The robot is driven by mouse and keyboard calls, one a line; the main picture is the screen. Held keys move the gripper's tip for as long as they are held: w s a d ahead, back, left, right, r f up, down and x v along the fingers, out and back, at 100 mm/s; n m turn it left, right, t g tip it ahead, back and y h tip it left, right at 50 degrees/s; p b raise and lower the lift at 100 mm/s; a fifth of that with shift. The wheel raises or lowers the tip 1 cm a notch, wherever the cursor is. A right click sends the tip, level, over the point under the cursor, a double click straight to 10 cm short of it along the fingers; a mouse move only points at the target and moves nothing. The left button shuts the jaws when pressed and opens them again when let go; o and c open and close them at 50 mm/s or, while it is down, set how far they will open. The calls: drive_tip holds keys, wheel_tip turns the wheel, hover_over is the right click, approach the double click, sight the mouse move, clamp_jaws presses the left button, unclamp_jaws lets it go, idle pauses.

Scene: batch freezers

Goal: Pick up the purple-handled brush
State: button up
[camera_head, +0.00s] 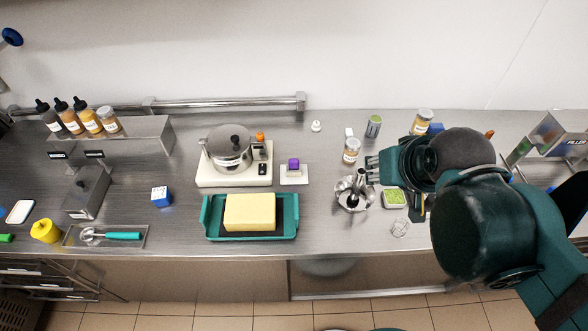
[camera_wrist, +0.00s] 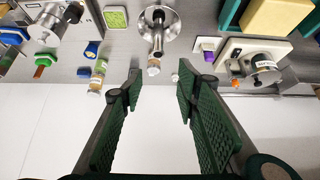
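A small purple block (camera_head: 294,163) stands on a white plate (camera_head: 294,179) right of the pot. The purple part also shows in the wrist view (camera_wrist: 208,43), right of the fingers. I cannot tell whether it is the brush's handle; no bristles show, and no other purple handle is clear. My gripper (camera_head: 369,165) is over the counter's right half, right of the purple block and apart from it. In the wrist view my gripper (camera_wrist: 160,75) has its two green fingers spread wide, with nothing between them.
A metal stand (camera_head: 352,195) and labelled jars (camera_head: 351,151) are close to my gripper. A lidded pot (camera_head: 229,147) sits on a cream base left of the purple block. A teal tray (camera_head: 212,228) with a yellow block is in front. The wall rail (camera_head: 230,104) runs behind.

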drive_tip(key=shift+w, duration=0.15)
drive_tip(key=n+g+h, duration=0.4)
drive_tip(key=n+g, duration=0.3)
drive_tip(key=n, duration=1.1)
hover_over(293, 160)
drive_tip(key=a, duration=0.2)
wheel_tip(293, 160, down, 18)
drive_tip(key=shift+a+f+h, duration=0.3)
drive_tip(key=shift+a+f, duration=0.1)
drive_tip(key=shift+a, duration=0.1)
drive_tip(key=shift+p+x, duration=0.3)
drive_tip(key=shift+x, duration=0.95)
drive_tip(key=shift+d, duration=0.1)
